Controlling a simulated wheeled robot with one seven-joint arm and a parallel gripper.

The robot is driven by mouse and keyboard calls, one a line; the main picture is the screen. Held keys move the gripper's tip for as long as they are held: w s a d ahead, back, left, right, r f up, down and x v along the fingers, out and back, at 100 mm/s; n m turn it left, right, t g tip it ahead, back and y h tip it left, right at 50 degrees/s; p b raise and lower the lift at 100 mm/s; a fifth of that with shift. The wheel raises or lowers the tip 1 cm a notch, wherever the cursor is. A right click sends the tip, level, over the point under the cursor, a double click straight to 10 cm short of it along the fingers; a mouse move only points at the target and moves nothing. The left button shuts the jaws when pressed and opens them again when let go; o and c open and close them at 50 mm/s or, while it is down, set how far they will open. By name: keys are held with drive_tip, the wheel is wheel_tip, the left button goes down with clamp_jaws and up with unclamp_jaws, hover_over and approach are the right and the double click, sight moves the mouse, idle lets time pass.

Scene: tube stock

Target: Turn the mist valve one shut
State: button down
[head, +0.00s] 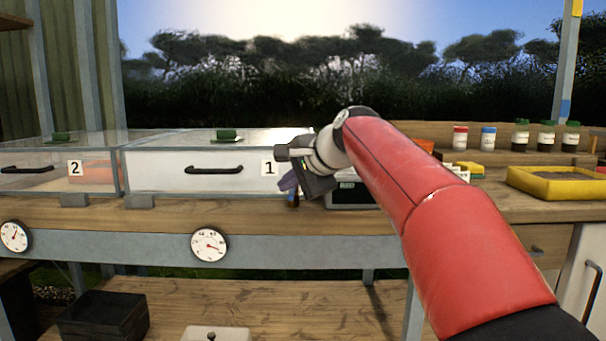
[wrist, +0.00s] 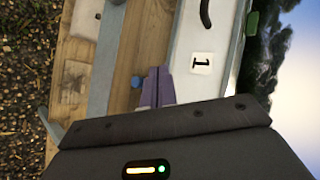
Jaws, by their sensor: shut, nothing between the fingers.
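My gripper (head: 289,184) is shut and empty, in front of the case labelled 1 (head: 200,172), near its right end. In the wrist view its purple fingers (wrist: 158,72) lie together, side by side. A small round blue piece (wrist: 136,82) shows just left of the fingers, apart from them in the picture; it may be the mist valve's handle, but I cannot tell. Its turn position cannot be made out. In the head view my gripper hides most of that spot.
Case 2 (head: 60,176) stands at the left. Gauges (head: 210,244) hang on the bench's front rail. A dark scale-like box (head: 352,196) sits behind my arm. A yellow tray (head: 556,185) and several bottles (head: 546,137) stand at the right. The shelf below holds a black crate (head: 104,318).

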drive_tip(key=shift+x, duration=1)
drive_tip(key=shift+s+d, duration=0.1)
drive_tip(key=shift+d, duration=0.1)
idle(0.9)
